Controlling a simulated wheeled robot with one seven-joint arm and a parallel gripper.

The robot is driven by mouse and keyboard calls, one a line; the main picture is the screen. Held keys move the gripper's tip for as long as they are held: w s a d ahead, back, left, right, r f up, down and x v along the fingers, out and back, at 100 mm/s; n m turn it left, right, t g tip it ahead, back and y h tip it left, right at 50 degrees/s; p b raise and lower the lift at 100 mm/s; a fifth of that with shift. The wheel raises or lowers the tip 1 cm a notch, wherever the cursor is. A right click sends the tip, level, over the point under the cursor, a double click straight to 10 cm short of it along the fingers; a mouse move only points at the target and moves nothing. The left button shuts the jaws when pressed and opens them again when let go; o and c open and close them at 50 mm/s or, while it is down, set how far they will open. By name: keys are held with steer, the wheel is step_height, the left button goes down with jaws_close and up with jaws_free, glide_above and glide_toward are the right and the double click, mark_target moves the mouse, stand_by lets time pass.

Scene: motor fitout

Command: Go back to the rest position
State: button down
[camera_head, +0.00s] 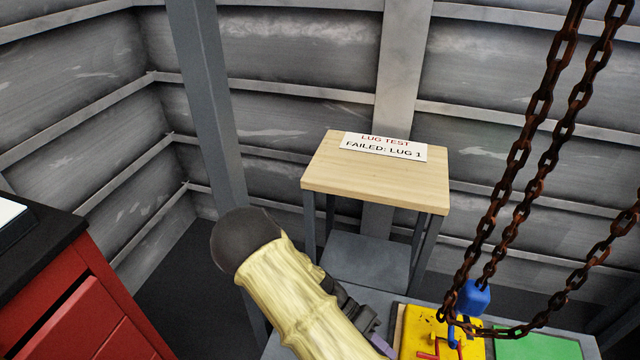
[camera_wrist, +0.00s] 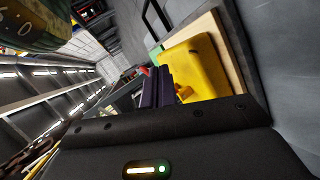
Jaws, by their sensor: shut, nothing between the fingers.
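My arm, with a pale yellow cover and a dark round joint, reaches in from the lower middle of the head view. My gripper (camera_head: 382,345) is at the bottom edge there, beside the left side of a yellow block (camera_head: 418,328). In the wrist view, the dark purple fingers of my gripper (camera_wrist: 157,86) are together with nothing held. The yellow block (camera_wrist: 200,68) is to their right in that view. I cannot tell whether they touch. Red and blue parts sit on the yellow block in the head view, cut off by the bottom edge.
A wooden-topped stand (camera_head: 330,170) bears a sign (camera_head: 384,147) reading "LUG TEST FAILED: LUG 1". Rusty chains (camera_head: 525,140) hang at the right, near a blue block (camera_head: 474,297) and a green pad (camera_head: 538,347). A red cabinet (camera_head: 75,320) stands at the left.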

step_height(320, 180, up, 50)
steer(key=w+d+n+t+y+p, duration=0.1)
steer(key=n+t+y+p, duration=0.8)
steer(key=p, duration=2.3)
steer(key=shift+w+r+t+y+p, duration=0.2)
steer(key=shift+w+t+y+p, duration=0.15)
steer(key=shift+w+y, duration=0.35)
